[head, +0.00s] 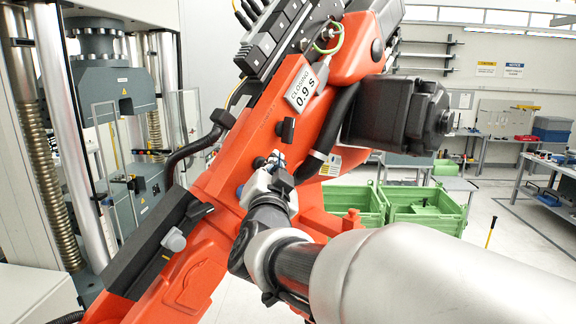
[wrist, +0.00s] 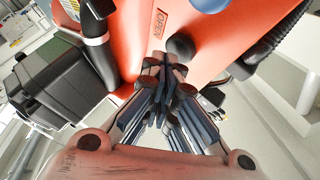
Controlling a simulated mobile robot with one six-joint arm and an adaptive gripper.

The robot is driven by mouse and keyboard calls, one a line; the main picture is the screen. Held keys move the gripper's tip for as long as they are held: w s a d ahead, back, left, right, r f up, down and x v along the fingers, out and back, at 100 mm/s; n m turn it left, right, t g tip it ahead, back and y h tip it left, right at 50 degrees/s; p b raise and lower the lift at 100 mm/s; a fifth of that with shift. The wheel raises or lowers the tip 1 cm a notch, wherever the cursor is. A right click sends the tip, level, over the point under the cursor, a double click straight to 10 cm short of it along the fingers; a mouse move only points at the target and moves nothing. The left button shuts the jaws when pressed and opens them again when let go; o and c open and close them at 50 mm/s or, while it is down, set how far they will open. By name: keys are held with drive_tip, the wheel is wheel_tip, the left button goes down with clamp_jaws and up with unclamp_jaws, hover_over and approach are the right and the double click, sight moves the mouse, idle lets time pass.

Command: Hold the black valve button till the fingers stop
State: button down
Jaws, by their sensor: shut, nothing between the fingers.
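The black valve button (wrist: 180,46) is a round dark knob on the orange arm body, right at my fingertips in the wrist view. My gripper (wrist: 165,63) is shut and empty, its tips against or just short of the button; exact contact is hidden. In the head view my gripper (head: 275,160) reaches up to the orange arm (head: 245,140). A display tag (head: 302,88) on that arm reads "CLOSING 0.9 s". A blue button (wrist: 210,4) sits beside an "OPEN" label (wrist: 160,20) in the wrist view.
A grey testing machine (head: 110,85) with steel columns stands at the left. A black motor housing (head: 400,118) juts from the orange arm at the right. Green crates (head: 425,208) and workbenches (head: 545,170) stand behind. A black hose (head: 335,125) runs close to my gripper.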

drive_tip(key=shift+w+a, duration=0.3)
drive_tip(key=shift+a, duration=0.05)
idle(2.3)
idle(0.4)
drive_tip(key=shift+s+d+b, duration=0.55)
drive_tip(key=shift+s+d, duration=0.05)
drive_tip(key=shift+d, duration=0.1)
drive_tip(key=shift+s+d+b, duration=1.2)
drive_tip(key=shift+s+d, duration=0.5)
drive_tip(key=shift+d, duration=0.15)
drive_tip(key=s+d+f+n+g+b, duration=0.3)
drive_tip(key=s+f+b, duration=0.35)
drive_tip(key=f, duration=0.65)
drive_tip(key=s+d+f+n+g+y+b, duration=0.15)
drive_tip(key=s+d+f+g+b, duration=0.4)
drive_tip(key=f, duration=0.85)
drive_tip(key=s+d+f+n+g+h+b, duration=0.1)
drive_tip(key=s+f+n+g+b, duration=0.15)
drive_tip(key=s+f+b, duration=0.8)
drive_tip(key=s+d+f+g, duration=0.2)
drive_tip(key=s+d+f, duration=0.1)
drive_tip(key=s+f, duration=0.2)
drive_tip(key=s+d+f+g+h+b, duration=0.1)
drive_tip(key=s+d+f+g, duration=0.1)
drive_tip(key=f, duration=0.7)
drive_tip(key=s+d, duration=0.1)
drive_tip(key=s, duration=0.1)
drive_tip(key=shift+s, duration=0.35)
